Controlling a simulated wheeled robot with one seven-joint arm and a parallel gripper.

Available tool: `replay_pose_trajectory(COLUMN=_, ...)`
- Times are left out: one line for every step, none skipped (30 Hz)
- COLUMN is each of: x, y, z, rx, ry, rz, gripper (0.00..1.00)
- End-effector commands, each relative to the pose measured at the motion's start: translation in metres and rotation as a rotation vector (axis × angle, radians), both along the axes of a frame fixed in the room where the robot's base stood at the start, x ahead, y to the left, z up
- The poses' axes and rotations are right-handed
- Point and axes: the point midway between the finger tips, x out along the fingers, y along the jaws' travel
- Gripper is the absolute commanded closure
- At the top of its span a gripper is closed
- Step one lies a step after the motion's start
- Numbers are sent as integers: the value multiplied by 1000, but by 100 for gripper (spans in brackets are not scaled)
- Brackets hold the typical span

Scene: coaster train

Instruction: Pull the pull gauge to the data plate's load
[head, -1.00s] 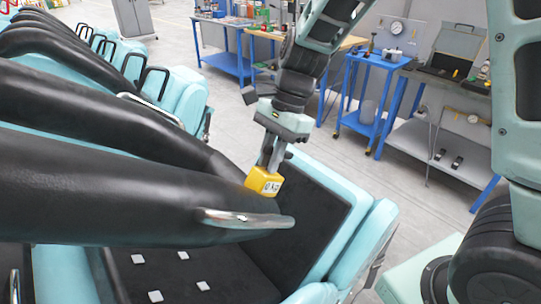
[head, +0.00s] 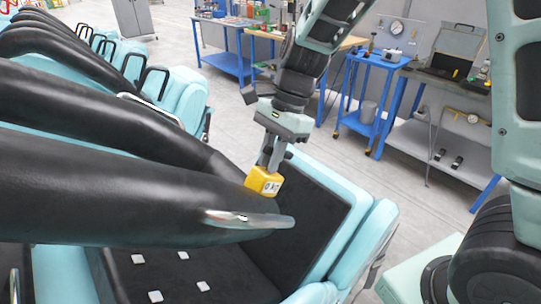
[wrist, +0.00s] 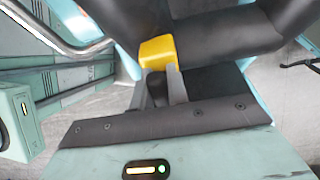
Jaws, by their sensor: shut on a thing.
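The pull gauge (head: 263,181) is a yellow box with a small white display. The display seems to start with 0, but it is too small to read surely. My gripper (head: 268,160) points down and is shut on the gauge. In the wrist view, the yellow gauge (wrist: 157,50) sits at the ends of the gripper's fingers (wrist: 160,78). The gauge is at the near black restraint (head: 110,185), above its metal handle (head: 240,217). I cannot tell how it is attached there. I cannot make out a data plate.
The train seat (head: 310,205) has a black backrest in a turquoise shell. Several white squares (head: 155,296) lie on the black seat surface. More restraints and seats run to the back left. Blue workbenches (head: 225,60) and a blue cart (head: 372,95) stand behind, across open grey floor.

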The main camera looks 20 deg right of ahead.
Motion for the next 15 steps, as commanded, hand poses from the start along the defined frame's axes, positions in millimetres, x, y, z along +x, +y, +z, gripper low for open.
replay_pose_trajectory(x=0, y=0, z=0, rx=0, ry=1, rz=0, gripper=100)
replay_pose_trajectory(x=0, y=0, z=0, rx=0, ry=1, rz=0, gripper=100)
replay_pose_trajectory(x=0, y=0, z=0, rx=0, ry=1, rz=0, gripper=100)
replay_pose_trajectory(x=0, y=0, z=1, rx=0, ry=1, rz=0, gripper=100)
replay_pose_trajectory(x=0, y=-1, z=2, rx=0, ry=0, rz=0, gripper=100)
replay_pose_trajectory(x=0, y=-2, z=4, rx=0, ry=0, rz=-1, gripper=100)
replay_pose_trajectory(x=1, y=-3, z=7, rx=0, ry=0, rz=-1, gripper=100)
replay_pose_trajectory(x=2, y=-4, z=9, rx=1, ry=1, rz=-2, gripper=100)
replay_pose_trajectory(x=2, y=-7, z=14, rx=1, ry=1, rz=-2, gripper=100)
replay_pose_trajectory(x=3, y=-9, z=17, rx=1, ry=1, rz=-3, gripper=100)
replay_pose_trajectory(x=4, y=-11, z=21, rx=1, ry=1, rz=-4, gripper=100)
replay_pose_trajectory(x=5, y=-14, z=27, rx=1, ry=1, rz=-4, gripper=100)
replay_pose_trajectory(x=6, y=-17, z=31, rx=1, ry=1, rz=-4, gripper=100)
replay_pose_trajectory(x=7, y=-19, z=35, rx=1, ry=0, rz=-4, gripper=100)
replay_pose_trajectory(x=8, y=-22, z=39, rx=1, ry=0, rz=-4, gripper=100)
